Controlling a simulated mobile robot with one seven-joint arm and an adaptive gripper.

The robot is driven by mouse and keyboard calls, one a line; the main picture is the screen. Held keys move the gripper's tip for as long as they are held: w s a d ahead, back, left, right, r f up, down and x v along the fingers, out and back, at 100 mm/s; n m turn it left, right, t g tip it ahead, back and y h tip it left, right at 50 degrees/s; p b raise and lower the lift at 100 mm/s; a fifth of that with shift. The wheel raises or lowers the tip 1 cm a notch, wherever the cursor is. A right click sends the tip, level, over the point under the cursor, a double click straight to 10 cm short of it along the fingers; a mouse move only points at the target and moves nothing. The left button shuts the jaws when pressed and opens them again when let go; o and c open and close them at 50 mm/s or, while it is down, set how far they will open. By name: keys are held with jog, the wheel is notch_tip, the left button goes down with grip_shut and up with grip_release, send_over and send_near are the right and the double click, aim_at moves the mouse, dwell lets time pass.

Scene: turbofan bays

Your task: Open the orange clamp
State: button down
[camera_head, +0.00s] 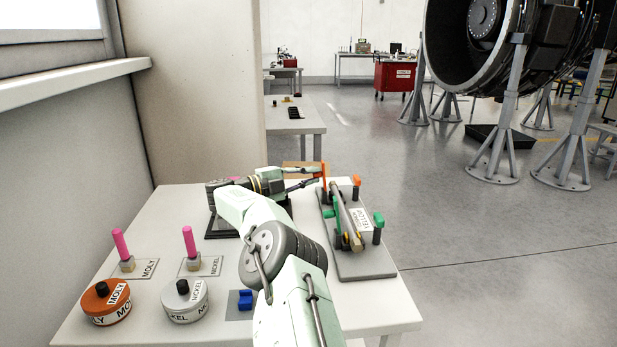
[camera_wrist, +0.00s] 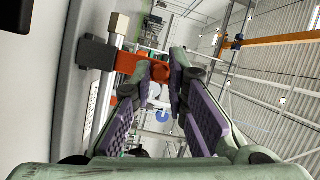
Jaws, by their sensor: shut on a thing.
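The orange clamp (camera_head: 324,171) stands at the far left corner of a grey fixture plate (camera_head: 368,268) on the table. Its lever looks upright. In the wrist view, the orange clamp's arm (camera_wrist: 130,63) reaches in from a dark block on the left. My gripper (camera_head: 315,172) is at the lever, coming from the left; in the wrist view its purple-padded fingers (camera_wrist: 167,75) are shut on the lever's end. The fingers hide part of the lever.
A green clamp (camera_head: 378,219) and a long bar (camera_head: 346,217) are on the same plate. An orange pot (camera_head: 106,308), a grey pot (camera_head: 184,307) and pink-handled brushes (camera_head: 120,243) stand on the left of the table. A blue piece (camera_head: 245,299) lies near my arm.

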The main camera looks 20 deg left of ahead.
jog(key=c, duration=1.8)
grip_release()
jog(key=shift+c, duration=0.2)
jog(key=v, duration=0.7)
jog(key=shift+s+a, duration=0.15)
jog(key=shift+s, duration=0.05)
